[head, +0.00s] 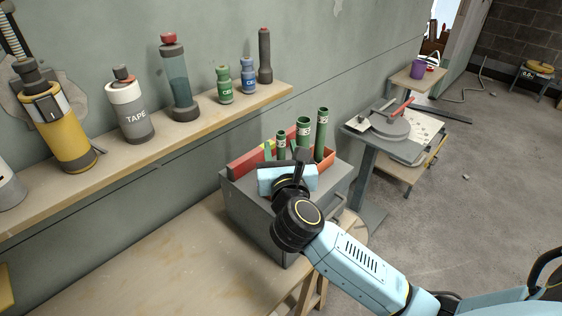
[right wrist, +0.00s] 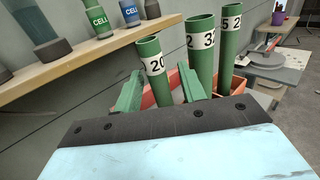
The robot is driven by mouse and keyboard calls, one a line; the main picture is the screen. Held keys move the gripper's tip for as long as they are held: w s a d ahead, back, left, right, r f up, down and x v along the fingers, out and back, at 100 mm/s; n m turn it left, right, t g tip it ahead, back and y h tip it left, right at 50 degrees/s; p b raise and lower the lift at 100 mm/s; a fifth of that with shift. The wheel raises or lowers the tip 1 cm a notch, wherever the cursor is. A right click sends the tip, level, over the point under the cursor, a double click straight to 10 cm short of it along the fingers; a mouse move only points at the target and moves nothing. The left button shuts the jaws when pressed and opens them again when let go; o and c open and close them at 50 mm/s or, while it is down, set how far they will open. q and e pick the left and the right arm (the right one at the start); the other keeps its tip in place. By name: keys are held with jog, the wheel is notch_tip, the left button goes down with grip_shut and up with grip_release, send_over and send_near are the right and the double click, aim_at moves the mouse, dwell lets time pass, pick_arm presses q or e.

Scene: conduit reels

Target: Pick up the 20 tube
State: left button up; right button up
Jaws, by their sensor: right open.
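The 20 tube (right wrist: 156,70) is a green open-topped cylinder with a white band marked 20. It stands upright in a red tray (head: 243,164) on a grey box and is the shortest tube in the head view (head: 281,146). My right gripper (right wrist: 160,78) is open, its two green fingers on either side of the 20 tube's lower part. I cannot tell whether they touch it. In the head view my right gripper (head: 284,158) hides the tube's base. My left gripper is not in view.
The grey box (head: 250,205) sits on a wooden bench (head: 170,265). A wall shelf (head: 190,128) holds bottles. A side cart (head: 400,150) stands further right.

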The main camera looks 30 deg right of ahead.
grip_shut()
dwell(0.3)
